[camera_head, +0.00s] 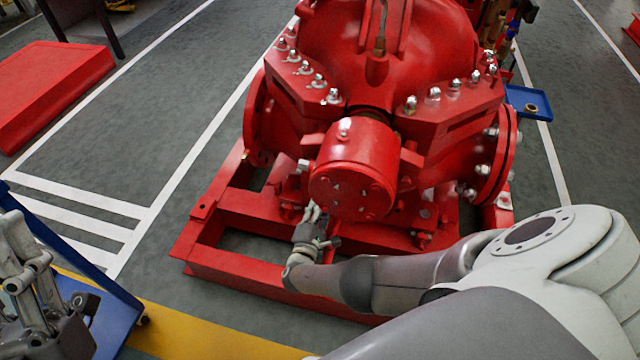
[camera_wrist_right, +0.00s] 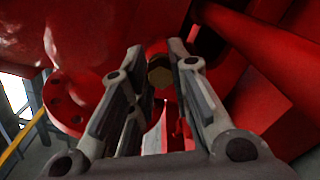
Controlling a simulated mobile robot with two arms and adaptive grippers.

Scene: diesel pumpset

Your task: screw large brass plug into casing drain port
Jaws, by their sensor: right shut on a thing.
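The red pump casing (camera_head: 330,60) stands in the middle of the head view. My right gripper (camera_head: 312,212) reaches in under the casing, below the round red bearing housing (camera_head: 350,175). In the right wrist view my right gripper (camera_wrist_right: 158,60) is shut on the brass plug (camera_wrist_right: 160,72). The plug's hexagonal head shows between the fingertips, against the red casing. The drain port and the plug's thread are hidden, so I cannot tell whether they touch. My left gripper (camera_head: 45,300) is at the lower left, away from the pump; its fingertips are not clear.
The red base frame (camera_head: 235,272) runs below and in front of my right gripper. A blue tray (camera_head: 528,101) with a small brass-coloured piece stands at the right. A blue surface (camera_head: 112,325) lies beside my left gripper. Grey floor (camera_head: 130,120) is clear at the left.

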